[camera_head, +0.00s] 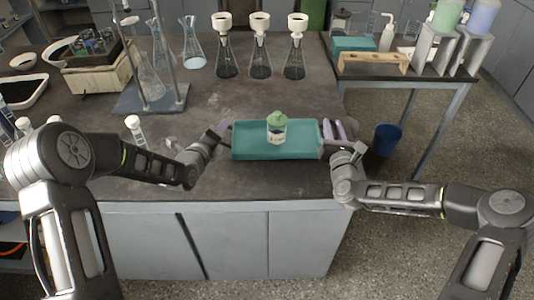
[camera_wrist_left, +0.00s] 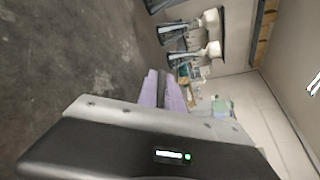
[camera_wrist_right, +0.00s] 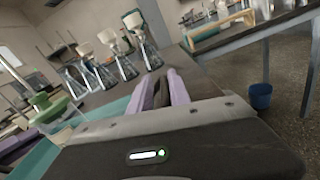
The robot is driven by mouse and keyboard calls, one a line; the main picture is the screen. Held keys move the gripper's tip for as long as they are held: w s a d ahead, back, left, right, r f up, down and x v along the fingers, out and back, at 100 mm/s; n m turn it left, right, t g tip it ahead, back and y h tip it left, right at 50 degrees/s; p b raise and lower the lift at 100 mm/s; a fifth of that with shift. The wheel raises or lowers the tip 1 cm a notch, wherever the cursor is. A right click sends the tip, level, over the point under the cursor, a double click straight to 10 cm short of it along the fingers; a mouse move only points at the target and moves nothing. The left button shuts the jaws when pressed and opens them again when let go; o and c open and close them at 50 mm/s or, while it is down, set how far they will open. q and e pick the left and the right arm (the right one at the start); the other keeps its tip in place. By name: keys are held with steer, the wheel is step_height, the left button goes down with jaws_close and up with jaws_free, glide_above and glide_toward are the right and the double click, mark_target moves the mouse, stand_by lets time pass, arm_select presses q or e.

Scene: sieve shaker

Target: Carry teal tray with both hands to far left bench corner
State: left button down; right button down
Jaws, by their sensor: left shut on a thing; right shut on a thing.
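The teal tray (camera_head: 295,153) is near the front right of the dark bench; it also shows in the right wrist view (camera_wrist_right: 38,158). A small jar with a green lid (camera_head: 277,128) stands upright on it. My left gripper (camera_head: 224,127) is at the tray's left end, shut on it. My right gripper (camera_head: 333,130) is at the right end, shut on it. The purple fingers show in the left wrist view (camera_wrist_left: 161,90) and right wrist view (camera_wrist_right: 170,88). The exact finger contact is hidden. I cannot tell whether the tray touches the bench.
A stand with a grey base (camera_head: 150,99) and flasks is left of centre. Three funnel-topped flasks (camera_head: 260,62) line the back. A blue bin (camera_head: 386,139) stands right of the bench.

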arm_select(q)
steer(key=shift+d, duration=0.1)
stand_by(0.3)
steer(key=shift+f, duration=0.1)
arm_select(e)
steer(key=shift+f, duration=0.1)
